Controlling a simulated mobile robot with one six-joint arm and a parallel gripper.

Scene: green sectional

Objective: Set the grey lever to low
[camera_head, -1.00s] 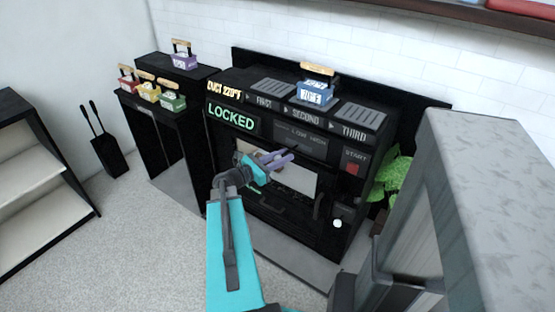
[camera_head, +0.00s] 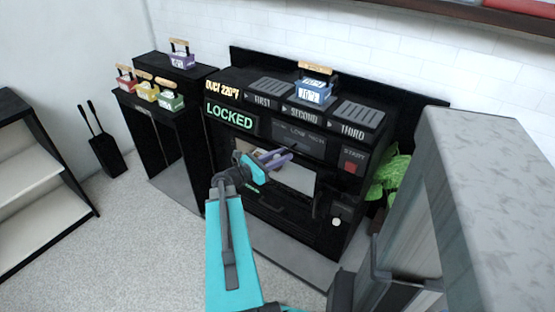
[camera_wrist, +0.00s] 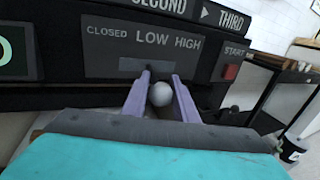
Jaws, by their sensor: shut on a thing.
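The grey lever shows as a round grey knob (camera_wrist: 160,94) in the wrist view, in front of a panel marked CLOSED, LOW and HIGH (camera_wrist: 143,45). My gripper (camera_wrist: 162,76) has its two purple fingers on either side of the knob and is shut on it. A dark slot (camera_wrist: 132,65) shows left of the fingers, under the labels. The lever's stem is hidden, and the knob appears below LOW, toward HIGH; its exact setting is hard to tell. In the head view my gripper (camera_head: 290,152) reaches the panel front (camera_head: 298,138), where the knob cannot be made out.
A green LOCKED display (camera_head: 229,116) is left of the lever panel, and a red START button (camera_head: 350,168) is right. A blue block with a wooden handle (camera_head: 314,92) stands on top of the machine. A grey marbled block (camera_head: 480,180) fills the right foreground.

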